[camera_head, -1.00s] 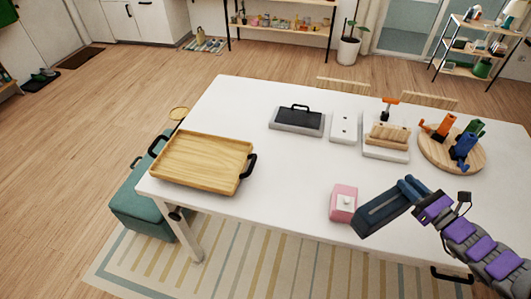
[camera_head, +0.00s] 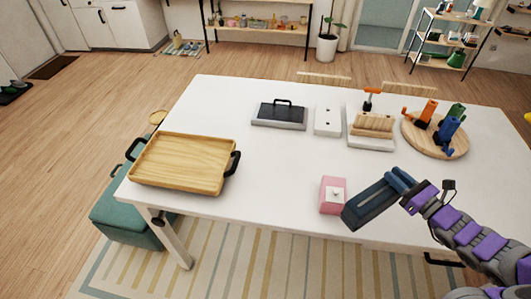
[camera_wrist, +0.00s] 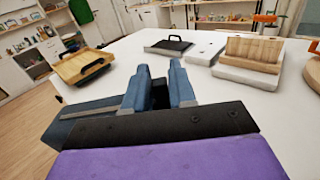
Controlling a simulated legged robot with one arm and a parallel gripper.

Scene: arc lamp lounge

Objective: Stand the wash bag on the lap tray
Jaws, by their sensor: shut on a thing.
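The lap tray is a wooden tray (camera_head: 182,163) with black handles, lying flat at the left end of the white table; it also shows at the upper left in the wrist view (camera_wrist: 83,66). The wash bag is a dark blue, slab-like bag (camera_head: 369,206) with a grey strip, which also shows in the wrist view (camera_wrist: 85,125). My gripper (camera_head: 402,182) is shut on it near the table's front edge, right of a pink box. Its fingers (camera_wrist: 158,88) hide part of the bag in the wrist view. Whether the bag touches the table, I cannot tell.
The pink box (camera_head: 333,195) stands close beside the bag. A grey caddy with a black top (camera_head: 279,116), a white block (camera_head: 327,120), a wooden rack (camera_head: 372,125) and a round board (camera_head: 435,138) line the back. The table between tray and pink box is clear.

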